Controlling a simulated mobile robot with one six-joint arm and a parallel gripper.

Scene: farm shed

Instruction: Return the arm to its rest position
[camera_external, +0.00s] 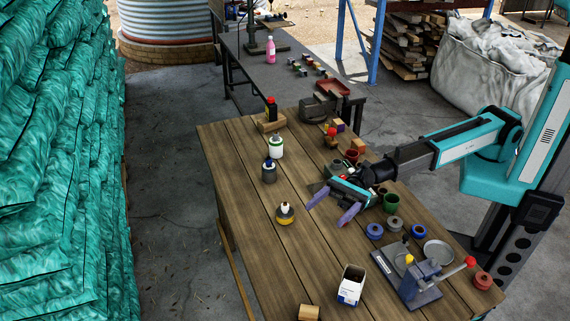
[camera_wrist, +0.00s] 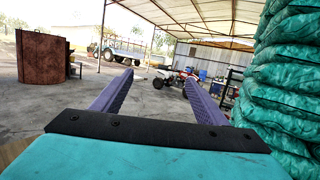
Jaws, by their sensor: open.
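My arm (camera_external: 455,142) is teal and black and reaches from the right side over the wooden table (camera_external: 240,165). My gripper (camera_external: 333,207) has two purple fingers. They are spread apart with nothing between them, above the middle of the table. In the wrist view the gripper (camera_wrist: 159,92) also shows open and empty, with the fingers pointing out level across the shed. The tabletop is almost wholly out of the wrist view.
A green cup (camera_external: 391,202) and blue rolls (camera_external: 374,231) sit close to the arm. A press-like tool (camera_external: 418,281) and a white box (camera_external: 351,285) stand at the front. Teal sacks (camera_wrist: 287,85) are stacked at right.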

